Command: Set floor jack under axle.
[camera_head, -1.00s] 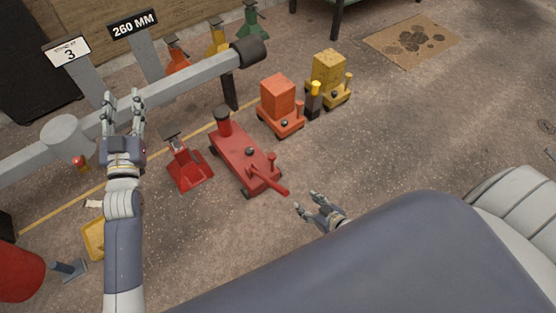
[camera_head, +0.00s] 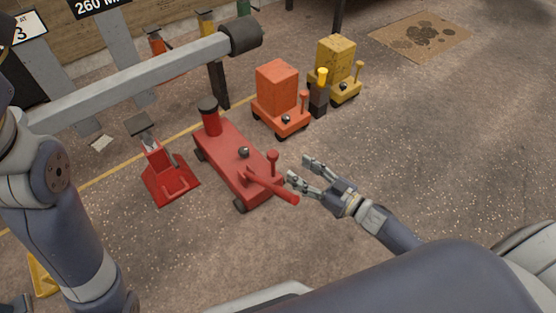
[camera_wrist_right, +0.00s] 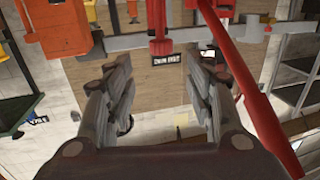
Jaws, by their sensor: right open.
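The red floor jack (camera_head: 235,160) stands on the floor with its dark round saddle (camera_head: 208,103) at the far left end. Its red handle (camera_head: 272,186) points toward the lower right. The grey axle beam (camera_head: 140,82) runs above the floor behind the jack; the jack is in front of it. My right gripper (camera_head: 297,171) is open and empty beside the handle, apart from it as far as I can tell. In the right wrist view, my open fingers (camera_wrist_right: 162,95) have a red bar (camera_wrist_right: 245,85), seemingly the handle, at their right. My left gripper is out of view.
A red stand (camera_head: 165,178) is left of the jack. An orange block on a wheeled base (camera_head: 278,90) and a yellow one (camera_head: 336,65) stand behind it. A stained mat (camera_head: 420,38) lies at the back. Floor at the right is clear.

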